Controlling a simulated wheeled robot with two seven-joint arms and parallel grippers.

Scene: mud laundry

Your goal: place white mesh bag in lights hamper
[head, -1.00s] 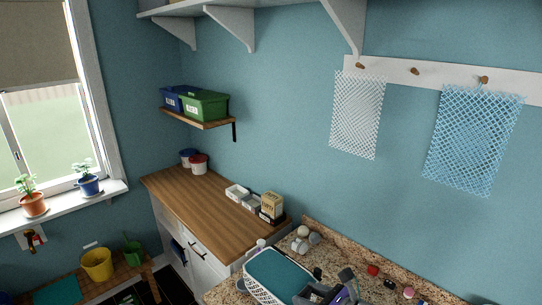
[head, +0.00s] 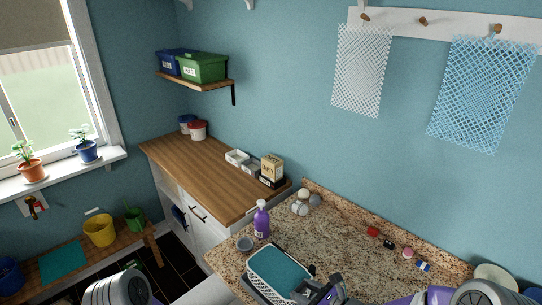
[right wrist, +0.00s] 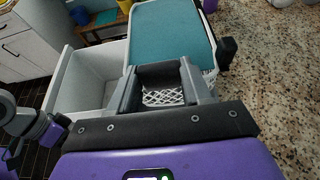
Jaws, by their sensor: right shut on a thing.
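The white mesh bag (head: 360,70) hangs flat from a wall peg at the upper right of the head view. My right gripper (head: 310,290) is low in the head view, well away from that bag. It is shut on a white lattice basket with a teal top (head: 280,268). In the right wrist view (right wrist: 162,85), white lattice shows between its fingers, below the teal top (right wrist: 172,32). A pale open-topped bin (right wrist: 72,85) stands to the left there; no label shows, so I cannot tell whether it is the lights hamper. My left gripper is not in view.
A blue mesh bag (head: 480,95) hangs right of the white one. The granite counter (head: 350,245) holds a purple bottle (head: 262,220), pale balls (head: 301,207) and small items near the wall. A wooden counter (head: 205,180) lies beyond. The wall below the bags is clear.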

